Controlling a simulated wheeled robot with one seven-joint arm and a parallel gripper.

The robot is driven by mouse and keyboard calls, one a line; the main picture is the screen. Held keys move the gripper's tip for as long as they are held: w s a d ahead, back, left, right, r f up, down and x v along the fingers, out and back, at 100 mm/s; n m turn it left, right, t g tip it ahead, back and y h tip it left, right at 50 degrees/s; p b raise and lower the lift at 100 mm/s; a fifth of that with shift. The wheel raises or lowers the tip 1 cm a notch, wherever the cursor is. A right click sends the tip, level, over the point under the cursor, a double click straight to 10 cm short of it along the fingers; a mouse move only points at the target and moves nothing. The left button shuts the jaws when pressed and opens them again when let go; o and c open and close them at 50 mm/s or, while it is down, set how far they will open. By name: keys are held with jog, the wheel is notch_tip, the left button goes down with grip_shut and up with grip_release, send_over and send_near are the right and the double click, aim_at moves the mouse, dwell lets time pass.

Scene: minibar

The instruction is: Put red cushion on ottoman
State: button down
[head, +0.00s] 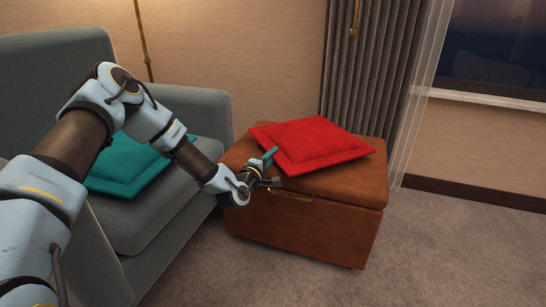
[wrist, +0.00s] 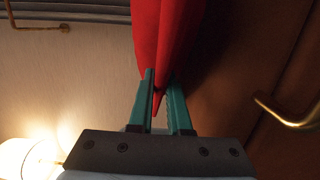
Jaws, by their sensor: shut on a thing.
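The red cushion (head: 312,145) lies roughly flat over the top of the brown leather ottoman (head: 330,188) in the head view. Whether its whole underside touches the lid cannot be told. My gripper (head: 272,160) is at the cushion's near left corner, above the ottoman's left part. In the wrist view the green fingers of my gripper (wrist: 161,100) are shut on a corner of the red cushion (wrist: 165,40). The ottoman (wrist: 240,60) fills the right of that view, with its brass handle (wrist: 290,118).
A grey sofa (head: 165,205) with a teal cushion (head: 128,168) stands left of the ottoman. A grey curtain (head: 370,75) hangs behind the ottoman. A lamp pole (head: 143,40) stands behind the sofa. Carpet (head: 440,240) is clear at the right.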

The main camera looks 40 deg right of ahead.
jog(key=shift+f, duration=0.15)
jog(key=c, duration=0.9)
grip_release()
jog(key=shift+o, duration=0.2)
jog(key=shift+s+a+r, duration=0.1)
jog(key=shift+a+r, duration=0.1)
jog(key=shift+a, duration=0.05)
jog(key=p+v, duration=0.2)
jog(key=v, duration=0.9)
jog(key=shift+s+a, duration=0.2)
